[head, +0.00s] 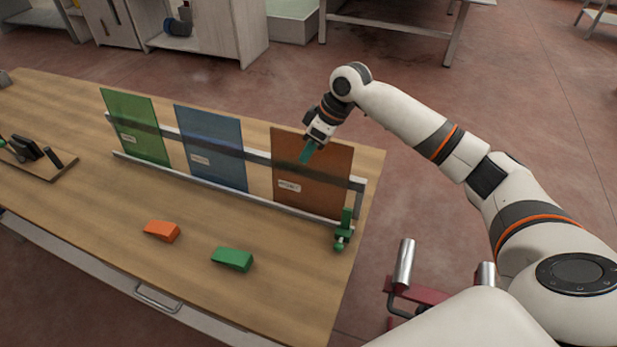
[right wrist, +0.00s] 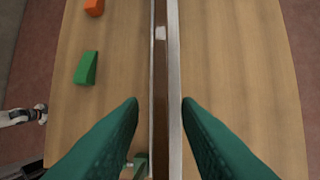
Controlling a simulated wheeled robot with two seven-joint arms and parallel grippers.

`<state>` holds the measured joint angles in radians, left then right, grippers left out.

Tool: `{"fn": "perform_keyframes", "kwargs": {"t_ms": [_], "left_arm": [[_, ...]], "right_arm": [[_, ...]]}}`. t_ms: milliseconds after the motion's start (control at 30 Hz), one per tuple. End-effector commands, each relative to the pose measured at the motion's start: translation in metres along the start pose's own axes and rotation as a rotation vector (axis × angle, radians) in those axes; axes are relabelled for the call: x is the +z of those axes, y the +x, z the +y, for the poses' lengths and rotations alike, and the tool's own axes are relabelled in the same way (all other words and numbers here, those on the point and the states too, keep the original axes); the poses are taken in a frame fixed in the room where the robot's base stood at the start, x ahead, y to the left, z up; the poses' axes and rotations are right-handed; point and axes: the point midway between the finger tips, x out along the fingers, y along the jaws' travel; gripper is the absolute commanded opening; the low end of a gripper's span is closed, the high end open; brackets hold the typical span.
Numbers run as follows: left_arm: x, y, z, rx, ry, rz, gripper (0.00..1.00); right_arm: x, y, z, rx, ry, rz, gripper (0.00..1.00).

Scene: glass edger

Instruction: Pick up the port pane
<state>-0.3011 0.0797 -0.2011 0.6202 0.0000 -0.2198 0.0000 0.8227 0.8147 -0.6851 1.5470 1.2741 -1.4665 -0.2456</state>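Three upright panes stand in a row in a metal rack (head: 260,157): a green pane (head: 138,124) at left, a blue pane (head: 212,145) in the middle and a brown pane (head: 313,172) at right. Each bears a small white label, too small to read surely. My right gripper (head: 307,152) is at the top of the brown pane. In the right wrist view its green fingers (right wrist: 160,105) are spread, one on each side of the brown pane's edge (right wrist: 160,70), with gaps on both sides.
An orange wedge (head: 162,231) and a green wedge (head: 232,259) lie on the wooden table (head: 90,220) in front of the rack. A green clamp-like fitting (head: 344,230) stands at the rack's right end. A dark device (head: 30,150) sits on a board at far left.

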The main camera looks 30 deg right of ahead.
Motion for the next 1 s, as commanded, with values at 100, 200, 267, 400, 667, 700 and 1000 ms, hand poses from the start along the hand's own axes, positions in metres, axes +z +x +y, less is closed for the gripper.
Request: {"fn": "perform_keyframes", "kwargs": {"t_ms": [100,200,267,400,667,700,1000], "left_arm": [[-0.0004,-0.0006,0.0002,0.0,0.0,0.001,0.36],[-0.0004,-0.0019,0.0003,0.0,0.0,0.001,0.36],[-0.0003,-0.0029,0.0003,0.0,0.0,0.001,0.36],[-0.0001,-0.0051,0.0005,0.0,0.0,0.002,0.36],[0.0003,-0.0084,0.0007,0.001,-0.001,0.001,0.36],[0.0003,-0.0084,0.0007,0.001,-0.001,0.001,0.36],[0.0006,-0.0081,0.001,0.001,-0.001,0.001,0.36]], "right_arm": [[0.0,-0.0003,0.0,0.0,0.0,0.0,0.3],[-0.0001,0.0,0.0,0.0,0.0,0.0,0.3],[-0.0003,0.0003,0.0,0.0,0.0,0.0,0.3],[-0.0009,0.0016,0.0,0.001,0.0,0.001,0.3],[-0.0017,0.0037,-0.0003,0.0,-0.001,0.001,0.3],[-0.0018,0.0039,-0.0004,0.0,-0.001,0.0,0.3],[-0.0019,0.0042,-0.0005,0.0,-0.001,0.0,0.19]]}}
